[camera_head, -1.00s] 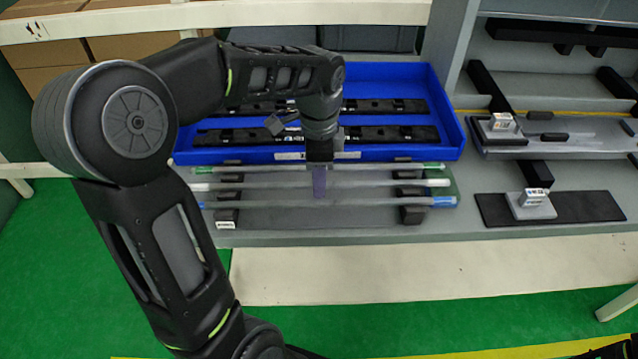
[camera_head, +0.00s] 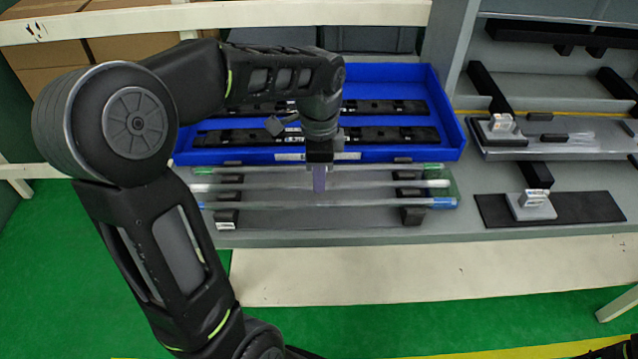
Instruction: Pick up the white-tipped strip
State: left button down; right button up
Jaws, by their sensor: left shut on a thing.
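The white-tipped strip (camera_head: 400,185) lies left to right as the middle one of three thin, clear strips in front of the blue bin.
Black support blocks (camera_head: 412,215) stand under the strips on the grey bench. The blue bin (camera_head: 445,120) behind holds black parts. To the right are a clear tray (camera_head: 560,154) and a black plate (camera_head: 590,207) with a small grey fixture.

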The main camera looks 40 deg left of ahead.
pick_arm(q)
jog(key=shift+r, duration=0.1)
notch_tip(320, 180, up, 10)
dwell(0.4)
